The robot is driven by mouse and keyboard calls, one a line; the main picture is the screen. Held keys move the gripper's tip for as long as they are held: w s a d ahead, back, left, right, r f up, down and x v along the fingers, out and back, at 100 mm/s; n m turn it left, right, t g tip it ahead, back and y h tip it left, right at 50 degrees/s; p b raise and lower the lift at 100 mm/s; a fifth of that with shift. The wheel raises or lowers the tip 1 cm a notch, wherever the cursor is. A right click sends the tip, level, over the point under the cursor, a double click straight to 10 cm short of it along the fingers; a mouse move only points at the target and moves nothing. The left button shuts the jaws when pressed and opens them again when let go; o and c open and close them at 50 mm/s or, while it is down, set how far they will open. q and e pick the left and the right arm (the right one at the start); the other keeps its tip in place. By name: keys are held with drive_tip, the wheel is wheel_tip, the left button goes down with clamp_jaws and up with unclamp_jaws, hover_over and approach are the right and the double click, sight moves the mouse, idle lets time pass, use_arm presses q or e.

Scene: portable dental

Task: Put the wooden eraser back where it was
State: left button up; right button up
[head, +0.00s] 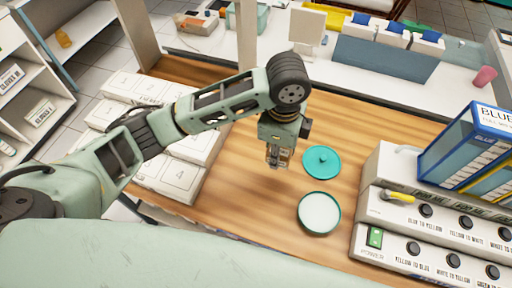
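My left gripper (278,158) points down over the wooden table (240,185), left of a teal round lid (321,162). A small tan-brown patch shows at its fingertips. I cannot tell whether this is the wooden eraser or part of the gripper, nor whether the fingers are open or shut. I do not make out the eraser anywhere else. My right gripper is not in view.
An open teal round dish (319,213) with a pale inside stands near the lid. White boxes (172,178) line the table's left side. Grey control panels (425,215) and a blue box rack (470,150) stand at right. Bare wood lies between.

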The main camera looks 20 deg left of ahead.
use_arm(q)
drive_tip(key=p, duration=0.2)
hover_over(255, 150)
wheel_tip(255, 150, down, 6)
drive_tip(key=shift+d+f, duration=0.15)
drive_tip(key=shift+f, duration=0.1)
drive_tip(key=shift+w+f, duration=0.1)
drive_tip(key=shift+f, duration=0.05)
wheel_tip(255, 150, down, 3)
drive_tip(key=shift+f, duration=0.45)
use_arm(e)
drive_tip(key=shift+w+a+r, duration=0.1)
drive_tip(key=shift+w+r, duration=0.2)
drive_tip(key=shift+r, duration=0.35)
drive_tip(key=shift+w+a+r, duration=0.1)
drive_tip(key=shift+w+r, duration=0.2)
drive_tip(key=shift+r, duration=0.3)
use_arm(q)
drive_tip(key=shift+f, duration=0.15)
drive_tip(key=o, duration=1.2)
wheel_tip(255, 150, up, 12)
drive_tip(key=shift+r+b, duration=0.2)
drive_tip(key=shift+b, duration=0.55)
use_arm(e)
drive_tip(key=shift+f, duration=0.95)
